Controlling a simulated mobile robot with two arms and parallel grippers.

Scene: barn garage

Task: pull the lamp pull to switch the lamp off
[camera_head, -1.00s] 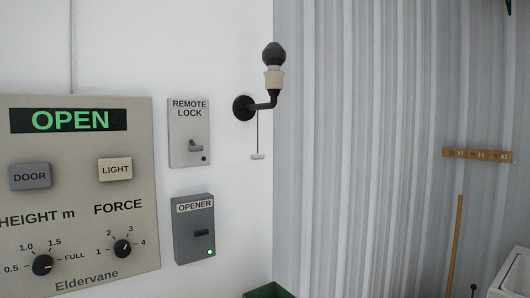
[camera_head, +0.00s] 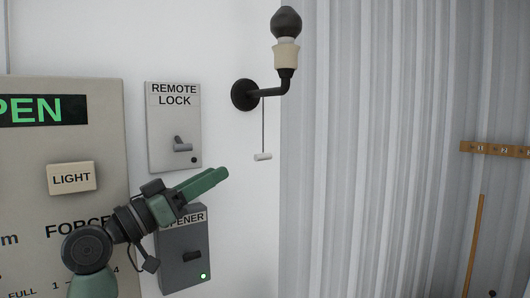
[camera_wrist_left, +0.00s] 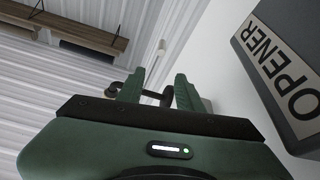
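The lamp (camera_head: 286,55) is on the white wall in the head view, with a black bracket, a cream socket and a dark bulb. The lamp pull (camera_head: 263,157), a small pale bar, hangs from the bracket on a thin cord. My left gripper (camera_head: 224,173) is to the left of the pull and slightly lower in the picture, apart from it. In the left wrist view, the left gripper's fingers (camera_wrist_left: 158,88) stand apart with nothing held. A small pale piece, apparently the pull (camera_wrist_left: 161,47), shows beyond the fingertips. My right gripper is not in view.
The remote lock panel (camera_head: 173,130) is above my left gripper. The opener box (camera_head: 185,262) is partly behind it and shows close by in the left wrist view (camera_wrist_left: 285,65). A large control panel (camera_head: 100,110) is at left. Corrugated wall (camera_head: 380,150) fills the right.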

